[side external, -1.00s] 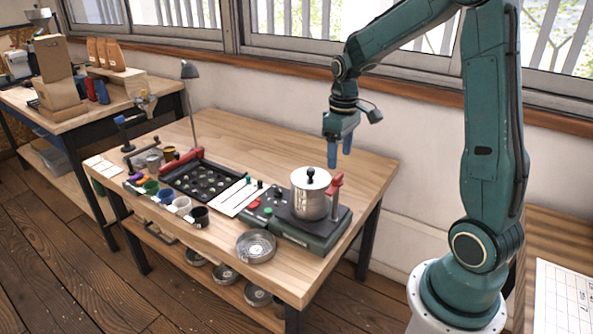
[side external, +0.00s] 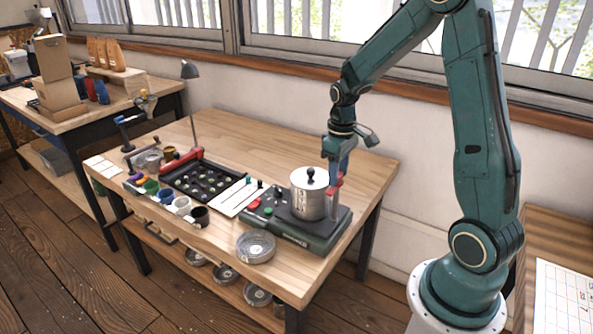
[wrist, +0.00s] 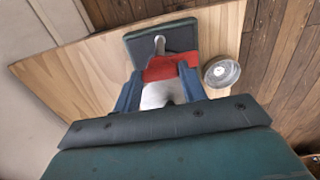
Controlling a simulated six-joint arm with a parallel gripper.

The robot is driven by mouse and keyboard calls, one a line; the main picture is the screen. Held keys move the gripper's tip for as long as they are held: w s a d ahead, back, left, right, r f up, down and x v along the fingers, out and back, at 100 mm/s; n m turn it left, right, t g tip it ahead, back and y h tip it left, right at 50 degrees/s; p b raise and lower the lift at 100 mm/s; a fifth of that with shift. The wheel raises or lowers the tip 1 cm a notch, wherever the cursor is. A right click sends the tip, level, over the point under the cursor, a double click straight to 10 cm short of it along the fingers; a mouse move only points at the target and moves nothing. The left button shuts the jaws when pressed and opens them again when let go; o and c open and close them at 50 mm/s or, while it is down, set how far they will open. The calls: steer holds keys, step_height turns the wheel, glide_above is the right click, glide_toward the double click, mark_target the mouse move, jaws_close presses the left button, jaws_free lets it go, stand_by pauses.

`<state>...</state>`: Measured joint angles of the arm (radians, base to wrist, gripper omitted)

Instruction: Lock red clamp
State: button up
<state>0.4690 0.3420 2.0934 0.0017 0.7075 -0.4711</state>
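The red clamp (side external: 335,185) stands at the right end of the dark green machine (side external: 303,236), beside the lidded metal pot (side external: 308,196). My gripper (side external: 338,172) is lowered over the clamp and hides part of it in the side view. In the wrist view the clamp's red handle (wrist: 168,68) lies across the gap at the fingertips of my gripper (wrist: 160,78), and part of it shows past the right finger. The fingers are apart. I cannot tell whether they touch the handle. A grey post is beyond it, and a pale surface shows between the fingers.
A round metal tin (side external: 256,246) sits in front of the machine and also shows in the wrist view (wrist: 221,72). To the left are a white card (side external: 237,197), a black bean tray (side external: 207,204) and several small cups. The back right of the table (side external: 365,165) is clear.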

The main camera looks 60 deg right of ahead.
steer(key=shift+c, duration=1.2)
steer(key=shift+m, duration=0.5)
steer(key=m, duration=0.3)
steer(key=shift+m, duration=0.4)
steer(key=m, duration=1.3)
